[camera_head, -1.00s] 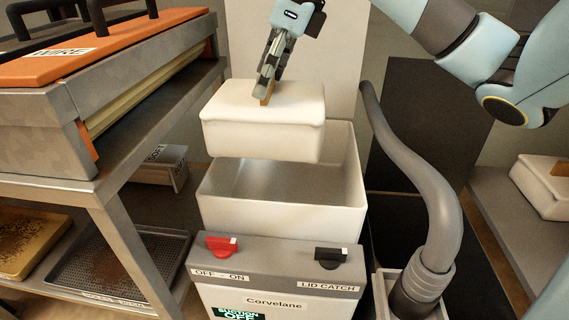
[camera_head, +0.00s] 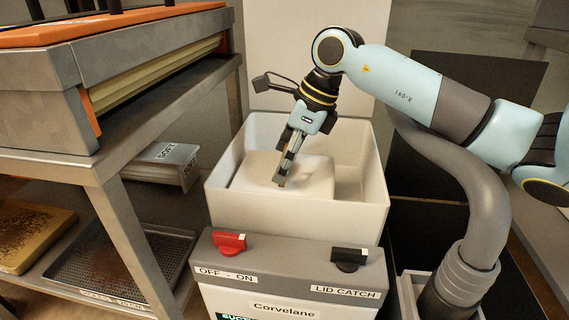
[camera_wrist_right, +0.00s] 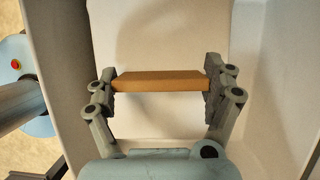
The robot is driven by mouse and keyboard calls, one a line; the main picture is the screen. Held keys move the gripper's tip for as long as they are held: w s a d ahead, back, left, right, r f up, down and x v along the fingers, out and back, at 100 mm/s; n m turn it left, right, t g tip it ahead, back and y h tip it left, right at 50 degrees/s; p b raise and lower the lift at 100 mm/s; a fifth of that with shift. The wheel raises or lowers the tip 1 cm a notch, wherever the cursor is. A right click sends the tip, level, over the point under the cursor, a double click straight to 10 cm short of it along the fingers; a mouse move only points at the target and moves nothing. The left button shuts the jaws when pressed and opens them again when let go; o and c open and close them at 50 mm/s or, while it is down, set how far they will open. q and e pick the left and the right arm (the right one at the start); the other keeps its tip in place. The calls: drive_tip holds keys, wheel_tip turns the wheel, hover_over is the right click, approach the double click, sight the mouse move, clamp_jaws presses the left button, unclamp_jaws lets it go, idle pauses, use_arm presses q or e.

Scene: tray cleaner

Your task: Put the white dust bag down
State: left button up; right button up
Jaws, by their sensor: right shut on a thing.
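The white dust bag (camera_head: 262,171) is inside the open white bin (camera_head: 300,212) of the Corvelane machine, toward its left side, with its top below the rim. My right gripper (camera_head: 281,180) reaches down into the bin and is shut on the bag's tan tab. In the right wrist view the tab (camera_wrist_right: 158,81) lies between both fingers, with the white bag (camera_wrist_right: 160,120) behind it. Whether the bag rests on the bin floor is hidden. My left gripper is not in view.
The machine's front has a red OFF-ON knob (camera_head: 229,243) and a black LID CATCH knob (camera_head: 349,259). A grey hose (camera_head: 450,190) rises at the right. A metal shelf (camera_head: 110,165) with an orange-topped unit stands close at the left. Free room shows in the bin's right part.

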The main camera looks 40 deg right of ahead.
sight(297, 173)
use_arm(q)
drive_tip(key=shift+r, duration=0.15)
use_arm(e)
drive_tip(key=shift+f, duration=0.1)
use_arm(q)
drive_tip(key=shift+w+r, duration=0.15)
use_arm(e)
drive_tip(key=shift+f, duration=0.1)
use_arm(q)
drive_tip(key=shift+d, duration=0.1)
use_arm(e)
drive_tip(key=o, duration=1.4)
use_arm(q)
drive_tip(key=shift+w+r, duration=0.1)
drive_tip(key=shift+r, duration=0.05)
